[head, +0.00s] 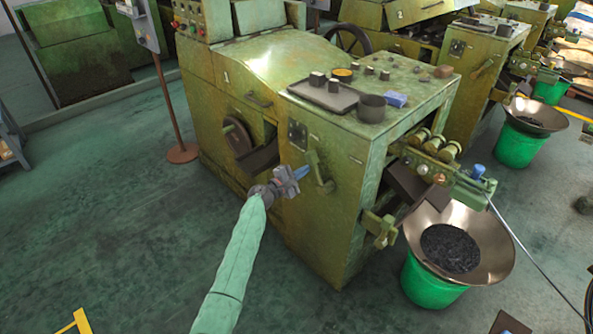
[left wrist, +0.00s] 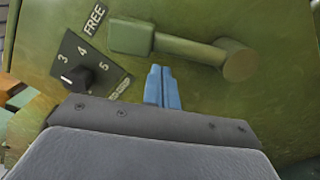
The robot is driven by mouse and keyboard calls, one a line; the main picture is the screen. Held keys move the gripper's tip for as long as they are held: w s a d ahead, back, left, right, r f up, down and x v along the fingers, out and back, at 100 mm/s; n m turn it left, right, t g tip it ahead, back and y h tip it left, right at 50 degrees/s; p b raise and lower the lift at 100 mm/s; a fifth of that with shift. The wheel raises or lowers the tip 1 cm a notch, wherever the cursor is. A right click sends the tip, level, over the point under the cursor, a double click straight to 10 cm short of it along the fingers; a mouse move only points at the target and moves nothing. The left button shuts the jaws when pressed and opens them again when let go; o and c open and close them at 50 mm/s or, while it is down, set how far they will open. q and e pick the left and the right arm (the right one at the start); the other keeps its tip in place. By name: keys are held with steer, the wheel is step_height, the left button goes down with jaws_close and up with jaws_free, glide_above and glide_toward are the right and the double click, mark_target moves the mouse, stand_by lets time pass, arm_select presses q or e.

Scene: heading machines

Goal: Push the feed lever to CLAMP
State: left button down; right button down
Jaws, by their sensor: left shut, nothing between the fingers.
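The feed lever (head: 318,170) is on the front panel of the green machine. In the left wrist view it is a green arm (left wrist: 187,46) with a blocky handle (left wrist: 130,37) at the left and a round pivot (left wrist: 240,60) at the right. In the left wrist view the fingertips (left wrist: 160,86) are just below the handle's inner end; contact cannot be told. My right gripper is out of view.
A black numbered dial (left wrist: 82,75) is left of my fingers. A tray (head: 322,97) and dark cup (head: 371,108) stand on the machine top. A wide bowl (head: 490,245) on a green bucket stands at the right. Open floor (head: 120,230) is at the left.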

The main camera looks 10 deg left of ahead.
arm_select(q)
steer(key=shift+s+d+r, duration=0.1)
steer(key=shift+d+r, duration=0.05)
steer(key=shift+d, duration=0.2)
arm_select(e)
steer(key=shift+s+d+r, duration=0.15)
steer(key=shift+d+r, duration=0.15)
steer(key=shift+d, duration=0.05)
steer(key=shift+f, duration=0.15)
